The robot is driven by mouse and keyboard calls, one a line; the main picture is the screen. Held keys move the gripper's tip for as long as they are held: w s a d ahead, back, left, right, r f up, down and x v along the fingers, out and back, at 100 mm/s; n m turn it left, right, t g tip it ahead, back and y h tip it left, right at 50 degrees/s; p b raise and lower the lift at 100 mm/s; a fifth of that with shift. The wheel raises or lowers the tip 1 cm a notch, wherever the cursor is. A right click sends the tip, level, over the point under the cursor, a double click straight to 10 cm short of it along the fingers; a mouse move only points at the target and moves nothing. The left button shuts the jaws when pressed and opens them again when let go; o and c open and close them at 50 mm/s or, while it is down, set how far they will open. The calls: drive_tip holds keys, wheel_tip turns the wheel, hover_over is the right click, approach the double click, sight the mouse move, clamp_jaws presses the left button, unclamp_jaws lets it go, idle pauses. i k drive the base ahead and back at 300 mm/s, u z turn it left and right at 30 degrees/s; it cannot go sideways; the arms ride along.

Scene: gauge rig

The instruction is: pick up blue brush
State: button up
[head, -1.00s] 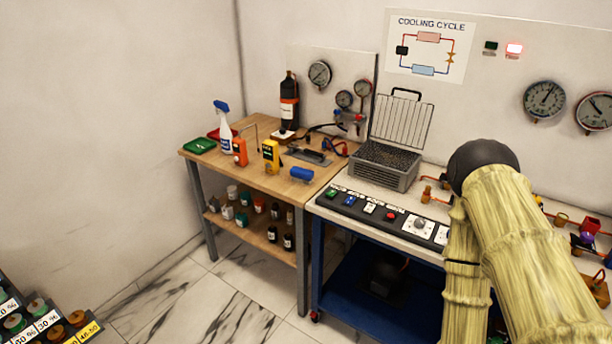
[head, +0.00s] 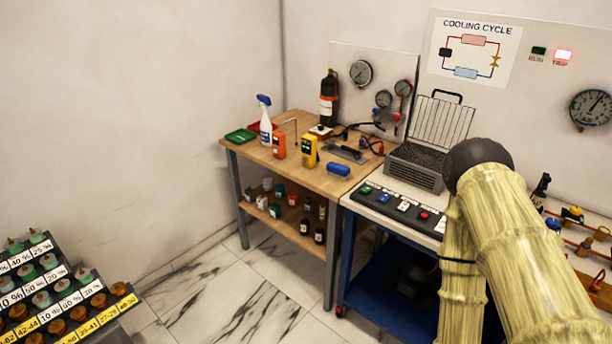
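A small blue object (head: 339,169), seemingly the blue brush, lies near the front right corner of the wooden bench (head: 250,150). It is too small for me to make out bristles. Nothing covers it. My arm stands at the right of the head view, well to the right of the blue object. My gripper is not in view.
Near it are a yellow meter (head: 309,151), an orange device (head: 279,146), a spray bottle (head: 265,122) and a black trowel-like tool (head: 344,152). A wire basket (head: 416,165) stands right on the rig. A stepped rack (head: 65,300) is lower left. Marble floor between is clear.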

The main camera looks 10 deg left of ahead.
sight(340, 171)
drive_tip(key=u, duration=0.35)
drive_tip(key=k, duration=0.45)
drive_tip(key=u, duration=1.25)
drive_tip(key=i, duration=2.1)
drive_tip(key=z, duration=0.85)
